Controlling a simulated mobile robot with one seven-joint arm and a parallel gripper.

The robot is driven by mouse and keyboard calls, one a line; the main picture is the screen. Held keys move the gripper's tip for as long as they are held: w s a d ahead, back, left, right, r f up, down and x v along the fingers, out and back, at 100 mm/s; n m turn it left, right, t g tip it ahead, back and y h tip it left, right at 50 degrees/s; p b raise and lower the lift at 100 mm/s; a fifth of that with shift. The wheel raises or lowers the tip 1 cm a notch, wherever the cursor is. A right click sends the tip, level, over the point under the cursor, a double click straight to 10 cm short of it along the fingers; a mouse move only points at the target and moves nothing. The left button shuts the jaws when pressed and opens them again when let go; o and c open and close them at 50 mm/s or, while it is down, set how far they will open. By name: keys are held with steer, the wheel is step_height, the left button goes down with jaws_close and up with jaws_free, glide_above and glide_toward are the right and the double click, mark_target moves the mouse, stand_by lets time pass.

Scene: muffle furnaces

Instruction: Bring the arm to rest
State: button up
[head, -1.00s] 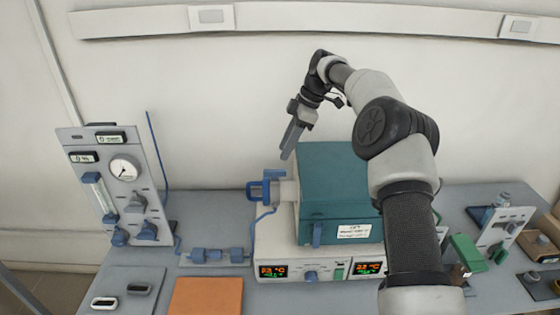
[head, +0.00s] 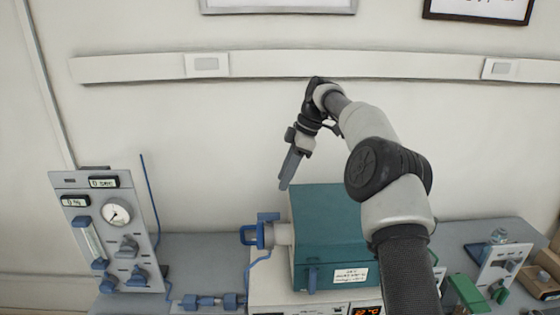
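My gripper (head: 285,180) hangs at the end of my raised arm, in the middle of the head view. It points down and slightly left, above the left end of the teal furnace (head: 328,212). Its fingers look close together, but they are seen from the side, so any gap between them is hidden. I see nothing held at the tips. The fingertips appear apart from the furnace and its blue end fitting (head: 262,232).
A grey gas panel (head: 110,235) with a gauge stands at the left. A small grey panel (head: 500,268) and a brown box (head: 540,278) are at the right. Bare bench (head: 205,255) lies left of the furnace. The wall behind has a white rail (head: 350,65).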

steer(key=s+d+r+m+t+h, duration=0.15)
steer(key=s+r+m, duration=0.25)
steer(key=s+r, duration=0.45)
steer(key=s+d+r+m+t+h, duration=0.15)
steer(key=s+r+m, duration=0.3)
steer(key=s, duration=0.75)
steer(key=s+d+f+m+t, duration=0.1)
steer(key=s+d+f+m, duration=0.1)
steer(key=s, duration=0.5)
steer(key=s+d+f+m, duration=0.2)
steer(key=s+m, duration=0.2)
steer(key=s, duration=0.3)
steer(key=s+d+f+m+t+h, duration=0.1)
steer(key=s+d+f+m, duration=0.1)
steer(key=s, duration=0.5)
steer(key=shift+f+m+t, duration=0.3)
steer(key=shift+f+m, duration=0.2)
steer(key=shift+m, duration=0.25)
steer(key=shift+a, duration=0.15)
